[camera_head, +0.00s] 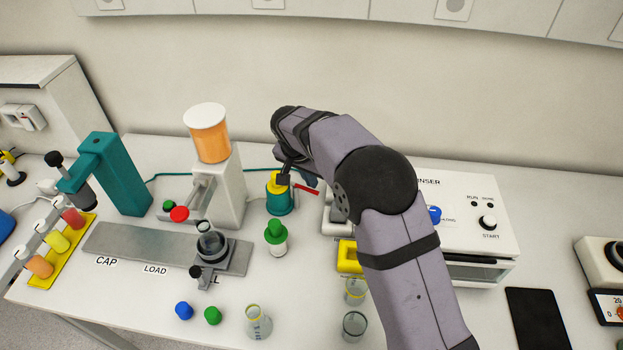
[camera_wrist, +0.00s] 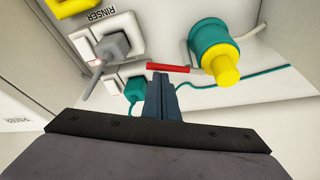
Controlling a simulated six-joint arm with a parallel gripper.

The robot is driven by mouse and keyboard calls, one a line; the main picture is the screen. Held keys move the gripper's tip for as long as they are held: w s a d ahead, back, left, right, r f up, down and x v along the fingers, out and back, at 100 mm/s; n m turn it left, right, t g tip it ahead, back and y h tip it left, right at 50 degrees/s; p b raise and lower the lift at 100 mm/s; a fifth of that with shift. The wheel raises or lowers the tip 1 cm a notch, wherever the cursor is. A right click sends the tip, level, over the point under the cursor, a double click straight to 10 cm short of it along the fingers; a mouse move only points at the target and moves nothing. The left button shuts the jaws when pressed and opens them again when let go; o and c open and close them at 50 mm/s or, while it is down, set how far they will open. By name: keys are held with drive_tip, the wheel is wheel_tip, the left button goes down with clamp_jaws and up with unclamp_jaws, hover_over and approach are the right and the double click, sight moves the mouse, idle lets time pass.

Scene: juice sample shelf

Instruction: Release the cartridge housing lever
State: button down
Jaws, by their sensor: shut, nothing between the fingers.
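The cartridge housing (camera_head: 280,202) is a teal cylinder with a yellow top, standing behind the green-capped bottle. In the wrist view the housing (camera_wrist: 212,46) is at the upper right with its yellow end toward the camera. Its red lever (camera_head: 308,190) sticks out to the right in the head view. In the wrist view the lever (camera_wrist: 168,68) points left from the housing. My gripper (camera_wrist: 160,78) is shut and empty, its fingertips close beside the lever. I cannot tell whether they touch it. In the head view my arm and wrist partly cover the gripper and housing.
A white rinser (camera_head: 465,215) stands to the right, partly behind my arm. A white dispenser (camera_head: 228,190) with an orange container is left of the housing. A green-capped bottle (camera_head: 276,240) stands in front.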

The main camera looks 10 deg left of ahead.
drive_tip(key=shift+s+a+f, duration=0.1)
drive_tip(key=m+b, duration=0.1)
drive_tip(key=s+m+h+b, duration=0.1)
drive_tip(key=m, duration=0.1)
drive_tip(key=shift+s+a+b, duration=0.25)
drive_tip(key=shift+a+b, duration=0.05)
idle(0.4)
drive_tip(key=shift+w, duration=0.1)
idle(0.4)
drive_tip(key=shift+w+p, duration=0.6)
drive_tip(key=shift+w, duration=0.05)
drive_tip(key=shift+d, duration=0.1)
